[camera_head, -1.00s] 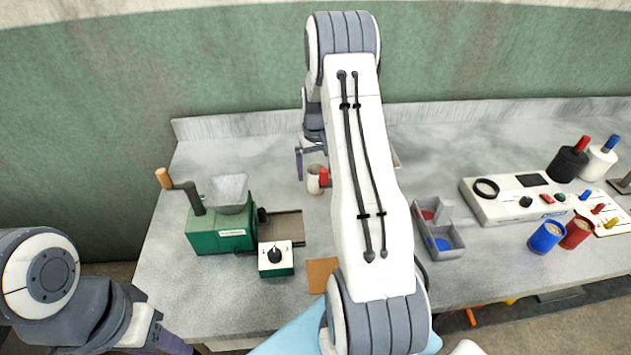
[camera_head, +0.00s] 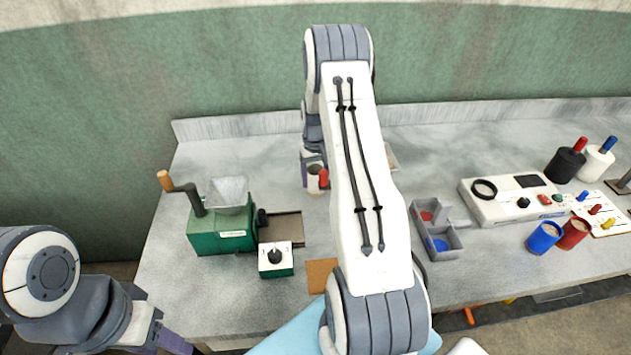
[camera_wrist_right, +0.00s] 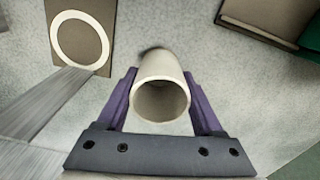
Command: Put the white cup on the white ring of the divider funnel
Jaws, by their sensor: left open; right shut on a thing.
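The white cup (camera_wrist_right: 162,82) is between the two purple fingers of my right gripper (camera_wrist_right: 164,100) in the right wrist view, and the gripper is shut on it. In the head view the cup (camera_head: 313,183) shows only in part beside my right arm. I cannot tell whether it touches the table. The white ring (camera_wrist_right: 58,38) lies on a brown plate at the upper left of the right wrist view, apart from the cup. A grey metallic surface (camera_wrist_right: 62,105), perhaps the funnel, is left of the cup. My left gripper (camera_head: 172,344) is open at the bottom edge, partly out of frame.
A green grinder (camera_head: 222,232) with a crank and a small control box (camera_head: 276,262) stand on the left. A grey divided tray (camera_head: 459,247), a white instrument (camera_head: 515,203), and blue (camera_head: 544,237) and red (camera_head: 574,233) cups are on the right. My right arm covers the table's middle.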

